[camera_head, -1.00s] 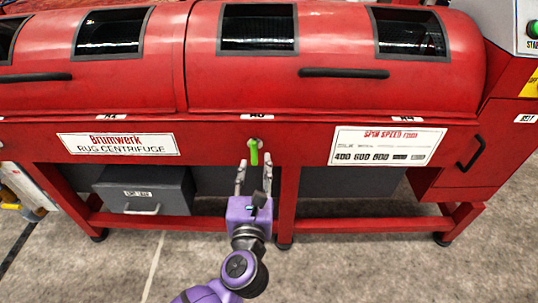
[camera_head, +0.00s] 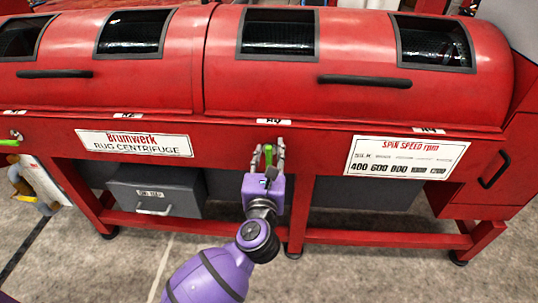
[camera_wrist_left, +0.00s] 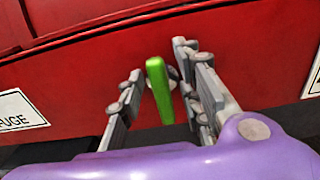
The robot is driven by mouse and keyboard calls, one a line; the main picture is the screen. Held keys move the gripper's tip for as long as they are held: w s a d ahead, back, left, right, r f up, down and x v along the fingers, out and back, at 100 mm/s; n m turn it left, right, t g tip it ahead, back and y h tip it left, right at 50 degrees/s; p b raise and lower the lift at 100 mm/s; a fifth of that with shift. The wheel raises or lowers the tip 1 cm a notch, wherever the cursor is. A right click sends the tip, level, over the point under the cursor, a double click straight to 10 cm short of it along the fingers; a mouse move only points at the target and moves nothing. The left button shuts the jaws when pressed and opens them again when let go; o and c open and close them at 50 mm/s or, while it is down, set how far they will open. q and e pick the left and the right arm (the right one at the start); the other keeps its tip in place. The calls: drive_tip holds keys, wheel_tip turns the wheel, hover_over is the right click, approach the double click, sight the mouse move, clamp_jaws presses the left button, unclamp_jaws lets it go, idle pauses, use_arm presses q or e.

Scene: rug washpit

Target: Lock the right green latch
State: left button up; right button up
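The right green latch (camera_head: 268,155) is a short bright green handle on the red front of the rug centrifuge (camera_head: 230,135), hanging down almost vertically. My left gripper (camera_head: 268,149) has its grey fingers on either side of it. In the left wrist view the latch (camera_wrist_left: 159,88) stands between the open fingers, with a gap on both sides. Its pivot is partly hidden behind the handle. Another green latch (camera_head: 9,142) shows at the left edge, lying roughly horizontal. My right gripper is not in view.
Two lids with black handles (camera_head: 372,81) sit above the latches. A spin speed sign (camera_head: 407,157) is to the right, a Brumwerk sign (camera_head: 135,143) to the left. A grey drawer box (camera_head: 157,192) sits under the machine. The floor in front is clear.

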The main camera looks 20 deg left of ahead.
use_arm(q)
clamp_jaws()
